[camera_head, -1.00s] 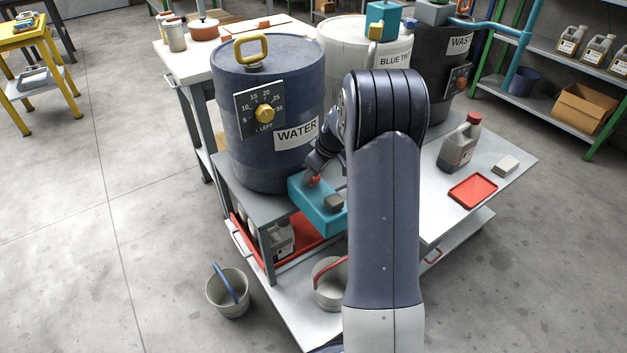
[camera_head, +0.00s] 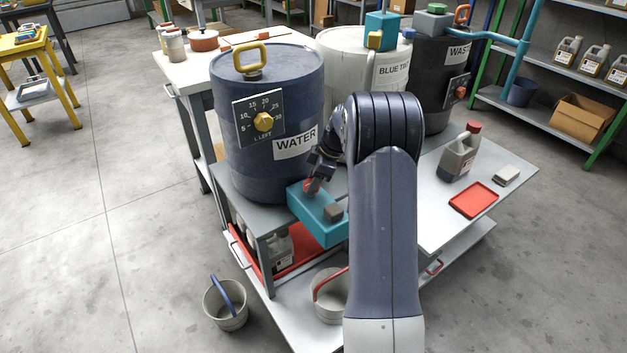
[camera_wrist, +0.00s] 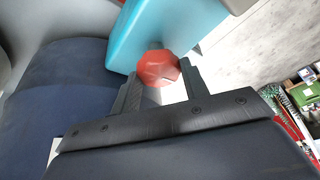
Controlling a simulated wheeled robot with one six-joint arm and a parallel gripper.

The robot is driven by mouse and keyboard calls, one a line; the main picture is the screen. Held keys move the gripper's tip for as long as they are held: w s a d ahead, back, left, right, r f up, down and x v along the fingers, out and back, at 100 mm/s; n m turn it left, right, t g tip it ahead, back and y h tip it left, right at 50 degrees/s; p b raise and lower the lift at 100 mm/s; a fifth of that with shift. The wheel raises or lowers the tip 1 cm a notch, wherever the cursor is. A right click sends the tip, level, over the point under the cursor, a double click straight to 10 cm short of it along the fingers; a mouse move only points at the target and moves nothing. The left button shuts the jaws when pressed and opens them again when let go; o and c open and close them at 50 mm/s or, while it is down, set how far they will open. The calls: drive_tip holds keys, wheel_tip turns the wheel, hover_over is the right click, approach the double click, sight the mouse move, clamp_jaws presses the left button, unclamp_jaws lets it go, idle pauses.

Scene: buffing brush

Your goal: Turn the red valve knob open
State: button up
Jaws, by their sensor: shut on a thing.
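The red valve knob (camera_wrist: 157,68) sits on the side of a teal block-shaped fitting (camera_wrist: 165,25) in the wrist view. My gripper (camera_wrist: 160,75) has one finger on either side of the knob and is shut on it. My arm hides part of the fitting's right side. The blue WATER drum (camera_head: 265,160) stands just behind and left of the fitting.
A white drum (camera_head: 340,55) and a dark WASTE drum (camera_head: 435,100) stand behind. Buckets (camera_head: 226,306) (camera_head: 328,298) stand low in front.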

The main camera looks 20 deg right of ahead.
idle(0.3)
drive_tip(key=o, duration=1)
drive_tip(key=shift+c, duration=0.2)
drive_tip(key=p+v, duration=0.2)
drive_tip(key=v, duration=0.9)
drive_tip(key=shift+f, duration=0.25)
drive_tip(key=b+x, duration=0.2)
drive_tip(key=x, duration=0.8)
drive_tip(key=shift+a+f, duration=0.15)
drive_tip(key=shift+f, duration=0.1)
